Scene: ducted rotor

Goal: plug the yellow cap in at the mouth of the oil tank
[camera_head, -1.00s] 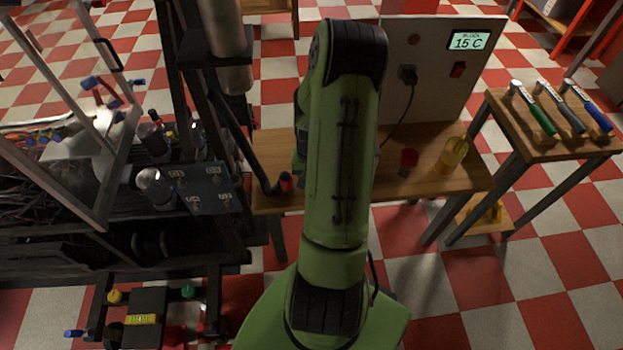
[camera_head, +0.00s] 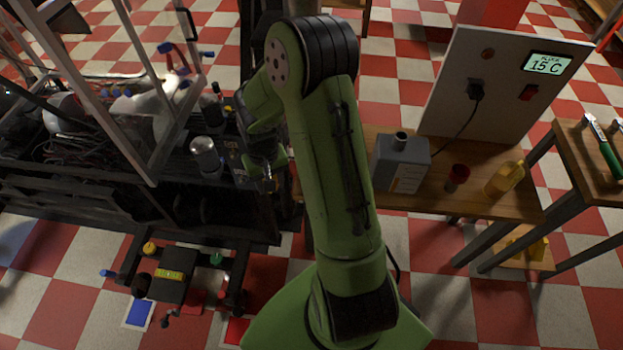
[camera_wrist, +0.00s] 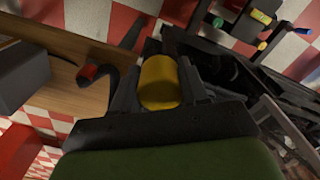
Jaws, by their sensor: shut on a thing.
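In the wrist view, my gripper (camera_wrist: 158,62) is shut on the yellow cap (camera_wrist: 160,88), a rounded yellow piece between the two dark fingers. In the head view, my gripper (camera_head: 267,176) hangs beside the right end of the dark rig, left of the wooden bench; the cap is barely visible there.
The dark rig (camera_head: 190,180) carries a silver cylinder (camera_head: 206,156). The wooden bench (camera_head: 460,207) holds a grey can (camera_head: 401,163), a red-capped jar (camera_head: 457,177) and a yellow jug (camera_head: 505,177).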

